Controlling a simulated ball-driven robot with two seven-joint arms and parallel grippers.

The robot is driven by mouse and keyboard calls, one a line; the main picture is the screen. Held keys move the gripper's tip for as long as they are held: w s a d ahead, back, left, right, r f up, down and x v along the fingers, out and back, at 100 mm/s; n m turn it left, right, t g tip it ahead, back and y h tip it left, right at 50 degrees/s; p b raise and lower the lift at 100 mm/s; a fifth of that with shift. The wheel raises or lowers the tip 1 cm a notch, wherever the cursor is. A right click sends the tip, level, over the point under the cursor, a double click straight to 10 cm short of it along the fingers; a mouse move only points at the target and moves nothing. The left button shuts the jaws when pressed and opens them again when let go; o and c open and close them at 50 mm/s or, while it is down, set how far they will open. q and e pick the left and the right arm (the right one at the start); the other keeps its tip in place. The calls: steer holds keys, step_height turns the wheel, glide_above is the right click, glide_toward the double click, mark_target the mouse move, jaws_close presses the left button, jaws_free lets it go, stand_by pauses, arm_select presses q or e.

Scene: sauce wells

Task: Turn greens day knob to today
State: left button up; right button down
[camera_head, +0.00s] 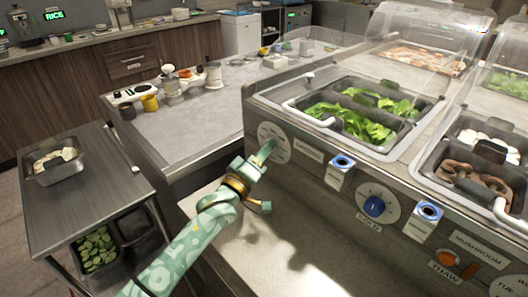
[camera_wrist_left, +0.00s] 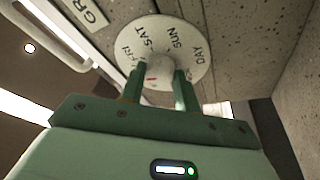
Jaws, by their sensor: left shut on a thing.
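The greens day dial (camera_head: 276,135) is a pale round plate on the front panel, below the greens well (camera_head: 350,122). It also shows in the left wrist view (camera_wrist_left: 185,32), with SAT, SUN and DAY readable on it. The pale knob (camera_wrist_left: 157,70) with a small red mark sits at its centre. My left gripper (camera_head: 266,152) reaches up to the dial, and its fingers (camera_wrist_left: 157,80) are shut on the knob from both sides. The gripper hides most of the knob in the head view. Which day the knob points to is hard to tell.
A white label plate (camera_head: 308,152) is right of the dial. A steel cart (camera_head: 90,190) stands left. The counter below the panel is clear.

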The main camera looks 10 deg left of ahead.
arm_select(q)
steer(key=shift+w+a+m+g+h+b, duration=0.15)
steer(key=shift+m+g+h, duration=0.9)
steer(key=shift+m, duration=2.7)
steer(key=shift+a+m+g+h+b, duration=0.15)
steer(key=shift+m+g+h, duration=0.4)
steer(key=shift+m+h, duration=2.1)
steer(key=shift+w+a+m+g+h, duration=0.15)
steer(key=shift+m+g, duration=0.65)
steer(key=shift+m, duration=4.1)
steer(key=shift+f, duration=0.1)
steer(key=o, duration=1)
steer(key=shift+c, duration=0.2)
steer(key=p+v, duration=0.1)
steer(key=v, duration=0.6)
steer(key=shift+s+a, duration=0.2)
